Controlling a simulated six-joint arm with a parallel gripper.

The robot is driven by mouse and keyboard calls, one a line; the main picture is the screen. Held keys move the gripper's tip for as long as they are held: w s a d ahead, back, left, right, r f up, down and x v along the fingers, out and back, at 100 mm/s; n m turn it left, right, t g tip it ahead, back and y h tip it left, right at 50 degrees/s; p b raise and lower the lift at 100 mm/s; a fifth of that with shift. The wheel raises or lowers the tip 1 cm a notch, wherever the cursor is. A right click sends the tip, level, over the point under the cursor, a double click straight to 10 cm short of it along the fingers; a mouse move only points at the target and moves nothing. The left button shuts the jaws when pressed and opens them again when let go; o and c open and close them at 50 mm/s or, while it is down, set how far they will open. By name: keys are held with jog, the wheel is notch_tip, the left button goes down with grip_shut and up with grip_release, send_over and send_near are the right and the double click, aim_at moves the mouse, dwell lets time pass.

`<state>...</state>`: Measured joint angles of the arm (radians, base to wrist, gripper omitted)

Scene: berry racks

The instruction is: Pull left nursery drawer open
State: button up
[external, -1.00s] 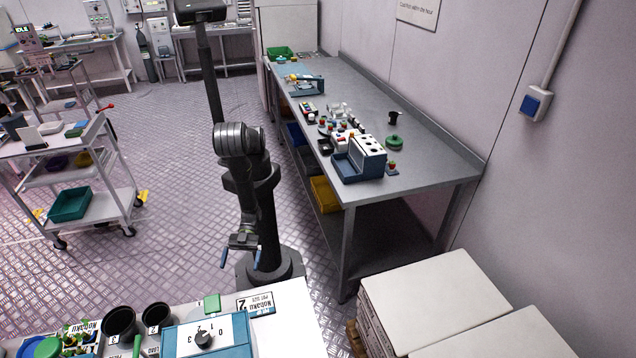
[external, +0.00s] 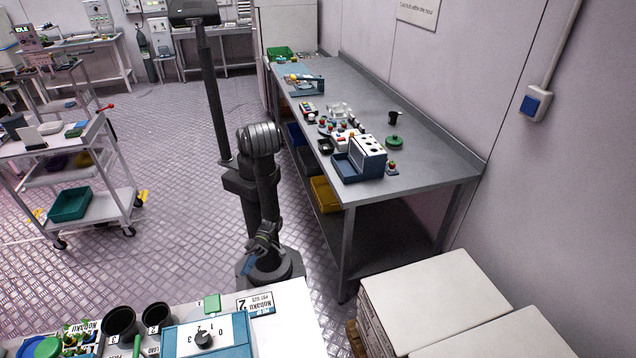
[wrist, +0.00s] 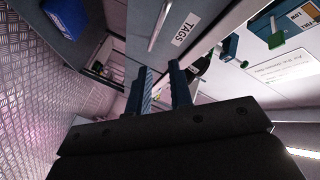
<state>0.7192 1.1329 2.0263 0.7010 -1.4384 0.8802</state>
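In the wrist view a grey drawer front with a long bar handle (wrist: 159,25) and a white label reading TAGS (wrist: 184,28) shows at the top. Whether this is the left nursery drawer I cannot tell. My gripper (wrist: 162,82) has its two blue fingers apart with a gap and nothing held between them; the handle lies beyond them, apart from them. In the external view my gripper (external: 256,260) hangs low beside my base, behind the near white bench (external: 292,315). The drawer side of that bench is hidden there.
A long grey bench (external: 440,160) stands right, white boxes (external: 430,290) lower right. A cart (external: 100,205) stands left. Floor between is clear.

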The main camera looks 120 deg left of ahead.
jog(key=d+f+m+g, duration=0.1)
jog(key=d+m, duration=0.1)
jog(key=d, duration=0.3)
jog(key=w+d+f+m+g, duration=0.1)
jog(key=d+m, duration=0.2)
jog(key=d, duration=0.2)
jog(key=d+f+m, duration=0.1)
jog(key=d+m, duration=0.2)
jog(key=d, duration=0.2)
jog(key=shift+w+d+g, duration=0.1)
jog(key=shift+w+g, duration=0.3)
jog(key=shift+c, duration=0.2)
grip_shut()
